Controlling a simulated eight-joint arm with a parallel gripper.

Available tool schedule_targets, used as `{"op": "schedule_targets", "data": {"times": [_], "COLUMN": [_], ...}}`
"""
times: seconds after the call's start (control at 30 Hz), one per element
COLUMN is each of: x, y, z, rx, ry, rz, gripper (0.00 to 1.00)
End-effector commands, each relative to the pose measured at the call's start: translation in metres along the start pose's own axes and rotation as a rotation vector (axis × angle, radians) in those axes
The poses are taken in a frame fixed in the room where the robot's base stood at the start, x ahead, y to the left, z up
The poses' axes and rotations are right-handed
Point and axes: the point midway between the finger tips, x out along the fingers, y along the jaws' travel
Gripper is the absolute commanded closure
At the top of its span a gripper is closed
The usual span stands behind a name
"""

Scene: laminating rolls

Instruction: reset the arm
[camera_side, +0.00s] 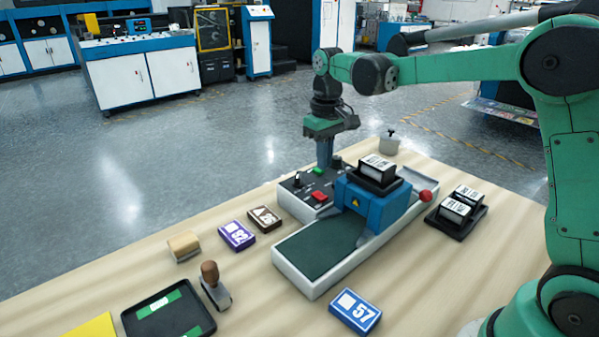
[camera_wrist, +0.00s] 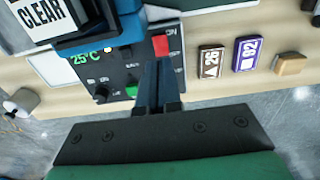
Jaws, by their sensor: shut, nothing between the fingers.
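My gripper (camera_side: 324,164) is shut and empty, pointing down at the back edge of the laminator's black control panel (camera_side: 298,184). In the wrist view its fingers (camera_wrist: 159,68) lie together over the panel, beside the red switch (camera_wrist: 161,46). Whether the tips touch the panel, I cannot tell. The panel has knobs, a green button (camera_wrist: 132,92) and a green readout (camera_wrist: 88,57) ending in 25°C. The laminator has a blue housing (camera_side: 372,207), a dark green bed (camera_side: 318,243) and a red ball knob (camera_side: 426,195).
A black holder (camera_side: 379,184) with a block labelled CLEAR tops the housing. Another black tray (camera_side: 457,228) holds labelled blocks at right.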

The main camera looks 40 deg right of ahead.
Motion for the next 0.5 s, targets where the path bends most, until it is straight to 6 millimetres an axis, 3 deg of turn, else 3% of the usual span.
{"op": "schedule_targets", "data": {"times": [0.37, 0.5], "x": [-0.0031, -0.0108], "y": [-0.0004, -0.0054], "z": [0.0007, 0.0099], "rx": [0.000, -0.002], "ry": [0.003, 0.047], "rz": [0.000, 0.005], "gripper": [1.00, 1.00]}}
